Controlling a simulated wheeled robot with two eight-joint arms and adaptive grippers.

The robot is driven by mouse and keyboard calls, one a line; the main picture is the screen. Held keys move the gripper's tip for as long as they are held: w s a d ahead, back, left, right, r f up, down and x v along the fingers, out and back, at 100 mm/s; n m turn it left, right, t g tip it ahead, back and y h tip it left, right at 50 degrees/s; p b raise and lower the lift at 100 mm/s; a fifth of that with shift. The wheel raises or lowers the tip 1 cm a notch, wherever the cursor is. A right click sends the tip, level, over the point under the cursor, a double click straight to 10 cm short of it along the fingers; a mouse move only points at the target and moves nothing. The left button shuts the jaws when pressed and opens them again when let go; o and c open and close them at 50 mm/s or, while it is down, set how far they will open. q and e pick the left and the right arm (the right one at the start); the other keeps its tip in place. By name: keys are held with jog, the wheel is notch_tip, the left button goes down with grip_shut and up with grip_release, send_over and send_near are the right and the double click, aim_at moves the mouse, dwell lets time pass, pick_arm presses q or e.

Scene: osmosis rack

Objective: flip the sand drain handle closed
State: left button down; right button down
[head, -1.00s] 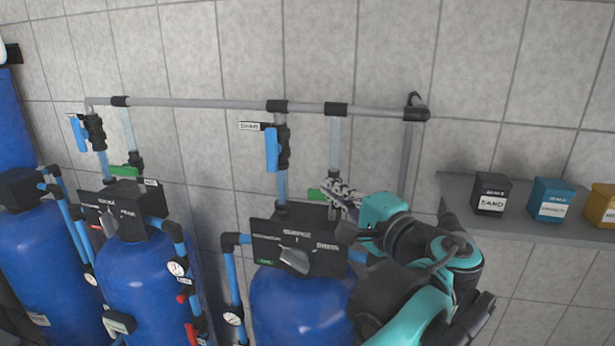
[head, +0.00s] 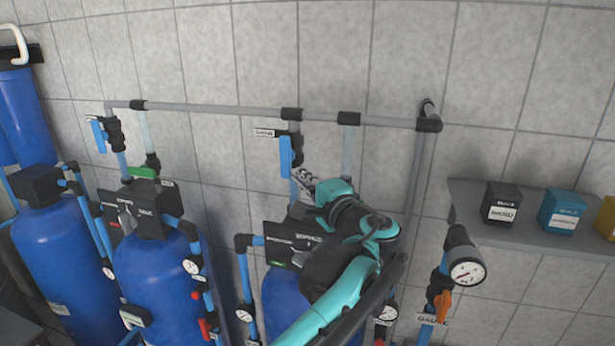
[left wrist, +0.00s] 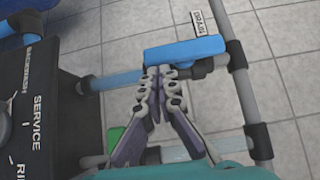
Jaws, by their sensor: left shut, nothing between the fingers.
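A blue drain handle (head: 286,157) hangs along its vertical pipe above the nearest blue tank, beside a small white label. In the left wrist view the handle (left wrist: 185,50) lies lengthwise along the pipe, and the label (left wrist: 203,22) seems to read DRAIN. My left gripper (head: 298,177) is shut and empty, just right of the handle's lower end. My arm hides part of the tank. My right gripper is not in view.
A second blue handle (head: 97,135) is on the left pipe. A green handle (left wrist: 115,137) is close beside my left fingers. The black control head (left wrist: 45,110) borders them. A grey pipe (head: 215,108) runs along the wall. A shelf (head: 470,215) with boxes is at right.

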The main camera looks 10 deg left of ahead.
pick_arm(q)
jog(key=shift+w, duration=0.1)
jog(key=shift+f, duration=0.1)
jog(key=shift+a+f+b, duration=0.1)
jog(key=shift+b, duration=0.4)
jog(key=shift+m, duration=0.3)
jog(key=shift+f+t+y+b, duration=0.1)
jog(key=shift+t+y+b, duration=0.2)
jog(key=shift+y+b, duration=0.1)
